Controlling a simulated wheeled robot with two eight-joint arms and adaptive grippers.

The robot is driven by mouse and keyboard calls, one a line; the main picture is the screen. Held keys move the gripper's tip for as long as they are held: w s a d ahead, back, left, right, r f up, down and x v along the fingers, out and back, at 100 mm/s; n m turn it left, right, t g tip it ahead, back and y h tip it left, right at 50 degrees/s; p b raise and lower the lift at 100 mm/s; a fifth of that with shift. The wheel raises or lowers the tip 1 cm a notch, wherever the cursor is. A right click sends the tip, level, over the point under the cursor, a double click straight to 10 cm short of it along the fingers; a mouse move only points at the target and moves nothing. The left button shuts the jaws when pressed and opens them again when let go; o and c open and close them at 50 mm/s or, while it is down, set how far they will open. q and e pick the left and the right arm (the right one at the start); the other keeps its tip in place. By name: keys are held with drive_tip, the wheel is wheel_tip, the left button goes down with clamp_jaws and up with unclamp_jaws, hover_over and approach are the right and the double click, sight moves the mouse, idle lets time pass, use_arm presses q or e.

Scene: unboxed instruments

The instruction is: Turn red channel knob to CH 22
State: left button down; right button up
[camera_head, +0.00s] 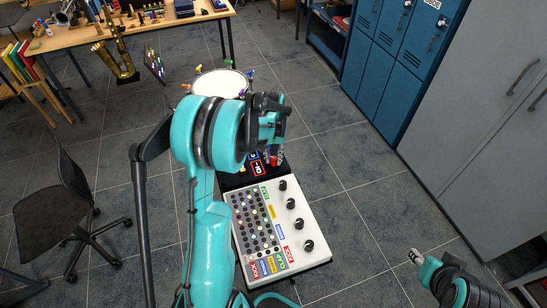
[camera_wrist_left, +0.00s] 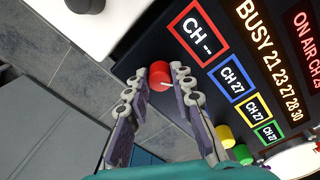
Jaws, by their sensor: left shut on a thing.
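The red channel knob (camera_wrist_left: 160,72) shows in the left wrist view at the edge of a black panel (camera_wrist_left: 150,37), with a pale pointer line on it. My left gripper (camera_wrist_left: 159,84) is shut on the knob, one finger on each side. In the head view my left gripper (camera_head: 274,156) is over the black panel (camera_head: 232,181), and my arm hides much of it. The red-framed display (camera_wrist_left: 198,32) reads "CH --". My right gripper (camera_head: 416,257) is at the lower right, away from the panel; its jaw opening is too small to judge.
Blue, yellow and green displays read CH 27. The BUSY list (camera_wrist_left: 270,60) reads 21 23 27 28 30. A white mixer (camera_head: 315,263) adjoins the panel. Lockers (camera_head: 395,60) stand right.

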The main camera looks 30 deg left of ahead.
sight(273, 159)
use_arm(q)
drive_tip(key=n, duration=0.6)
drive_tip(key=shift+n, duration=0.3)
idle(0.4)
drive_tip(key=c, duration=1.3)
unclamp_jaws()
wheel_tip(273, 159, up, 12)
drive_tip(key=shift+s, duration=0.1)
